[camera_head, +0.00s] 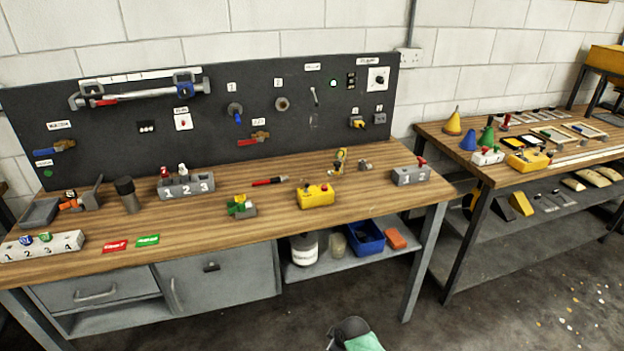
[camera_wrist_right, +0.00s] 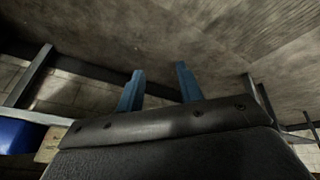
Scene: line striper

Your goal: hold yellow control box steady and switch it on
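A yellow control box (camera_head: 316,196) sits on the wooden bench, right of the middle and near the front edge, in the head view. Small knobs or buttons show on its top, one of them red; their setting is too small to tell. A second yellow box (camera_head: 528,161) stands on the right-hand bench. My right gripper (camera_wrist_right: 160,72) shows in the right wrist view with its two blue fingers apart and nothing between them. It is away from the yellow boxes, which that view does not show. My left gripper is not in view.
A small grey block with green and yellow parts (camera_head: 241,207) stands left of the box. A red-handled tool (camera_head: 270,181) and a brass valve (camera_head: 339,162) lie behind it. A grey switch block (camera_head: 411,176) is to the right. Bare wood (camera_head: 362,193) lies between.

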